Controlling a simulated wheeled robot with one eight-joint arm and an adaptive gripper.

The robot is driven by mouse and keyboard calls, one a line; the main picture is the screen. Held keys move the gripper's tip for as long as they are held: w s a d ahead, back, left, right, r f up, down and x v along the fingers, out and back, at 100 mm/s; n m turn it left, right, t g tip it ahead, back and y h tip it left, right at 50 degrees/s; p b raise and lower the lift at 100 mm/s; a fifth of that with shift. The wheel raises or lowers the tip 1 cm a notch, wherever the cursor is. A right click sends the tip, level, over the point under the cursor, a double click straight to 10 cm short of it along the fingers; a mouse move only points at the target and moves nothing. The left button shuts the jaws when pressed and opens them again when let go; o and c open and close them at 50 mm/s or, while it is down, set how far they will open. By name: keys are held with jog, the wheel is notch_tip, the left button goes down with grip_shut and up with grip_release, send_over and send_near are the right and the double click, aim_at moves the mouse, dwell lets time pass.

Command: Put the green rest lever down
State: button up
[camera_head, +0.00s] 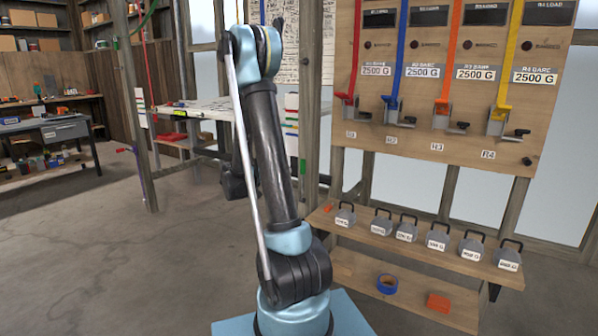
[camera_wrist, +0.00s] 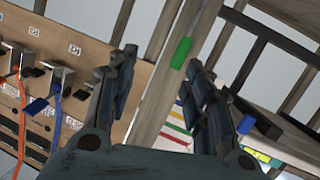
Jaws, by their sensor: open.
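A small green piece (camera_wrist: 181,53) shows on a wooden post in the wrist view, past and between my fingers; it may be the green rest lever. I cannot tell whether it is up or down. A green spot also shows low on the post beside my arm in the head view (camera_head: 302,167), but it is too small to make out. My gripper (camera_wrist: 162,62) is open and empty, with its two fingers spread apart. It touches nothing that I can see. In the head view my arm hides much of what lies behind it.
A wooden board (camera_head: 440,120) at right carries red, blue, orange and yellow straps with hooks. Below it a shelf (camera_head: 380,240) holds several grey weights. Blue tape (camera_head: 387,284) and an orange block (camera_head: 438,303) lie lower. The floor (camera_head: 100,260) at left is clear.

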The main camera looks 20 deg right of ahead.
jog(key=m+t+h, duration=0.2)
send_near(301, 168)
jog(key=x, duration=0.9)
jog(key=shift+w+d+r, duration=0.1)
jog(key=shift+w+d, duration=0.2)
